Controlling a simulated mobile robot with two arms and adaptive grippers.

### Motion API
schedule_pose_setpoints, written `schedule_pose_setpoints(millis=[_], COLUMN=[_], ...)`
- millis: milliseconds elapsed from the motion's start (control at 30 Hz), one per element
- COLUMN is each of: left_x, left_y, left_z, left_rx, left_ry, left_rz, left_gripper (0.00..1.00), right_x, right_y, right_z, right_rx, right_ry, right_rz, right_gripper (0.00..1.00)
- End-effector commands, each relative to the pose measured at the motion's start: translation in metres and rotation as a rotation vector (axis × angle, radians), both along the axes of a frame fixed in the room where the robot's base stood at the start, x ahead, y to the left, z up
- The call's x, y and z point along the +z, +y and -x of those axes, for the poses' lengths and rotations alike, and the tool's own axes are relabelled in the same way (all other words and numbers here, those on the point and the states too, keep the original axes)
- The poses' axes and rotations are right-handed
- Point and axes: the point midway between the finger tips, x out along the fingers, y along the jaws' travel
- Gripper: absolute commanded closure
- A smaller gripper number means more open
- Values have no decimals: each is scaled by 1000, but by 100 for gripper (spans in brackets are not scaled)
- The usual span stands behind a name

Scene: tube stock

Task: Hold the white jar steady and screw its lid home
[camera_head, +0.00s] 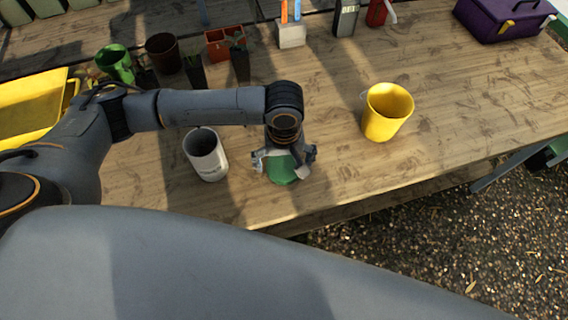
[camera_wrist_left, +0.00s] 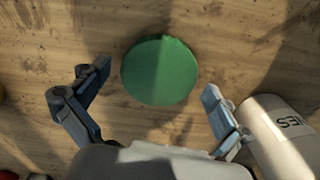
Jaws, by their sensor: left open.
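The white jar (camera_head: 206,155) stands upright and open-topped on the wooden table, left of my left gripper in the head view. In the left wrist view the white jar (camera_wrist_left: 284,137) is at the lower right, with dark lettering on its side. The round green lid (camera_head: 282,170) lies flat on the table, apart from the jar. My left gripper (camera_head: 284,158) is above the lid, pointing down. In the left wrist view the green lid (camera_wrist_left: 160,71) shows between and beyond the open, empty fingers of the gripper (camera_wrist_left: 152,105). My right gripper is not in view.
A yellow bucket (camera_head: 387,112) stands to the right on the table (camera_head: 330,90). Pots, a red-orange box (camera_head: 226,43) and a white holder (camera_head: 291,35) stand at the back. A purple toolbox (camera_head: 497,18) is at the far right. The table's front edge is close to the lid.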

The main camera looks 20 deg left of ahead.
Motion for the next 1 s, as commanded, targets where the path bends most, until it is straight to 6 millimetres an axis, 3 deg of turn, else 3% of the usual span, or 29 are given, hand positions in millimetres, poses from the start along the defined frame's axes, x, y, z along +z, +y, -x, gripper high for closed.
schedule_pose_setpoints(millis=[67, 267, 733, 933, 1000], left_x=[0, 0, 4, 28, 41], left_y=[0, 0, 0, -1, -5], left_z=[0, 0, 1, 0, 8], left_rx=[0, 0, 0, 0, -5], left_ry=[0, 0, 2, -1, 1], left_rz=[0, 0, 0, 2, 4], left_gripper=[0, 36, 36, 36, 36], right_x=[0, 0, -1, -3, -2], right_y=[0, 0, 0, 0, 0], right_z=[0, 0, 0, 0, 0], right_rx=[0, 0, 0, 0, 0], right_ry=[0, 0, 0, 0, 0], right_rz=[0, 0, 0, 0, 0], right_gripper=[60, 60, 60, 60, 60])
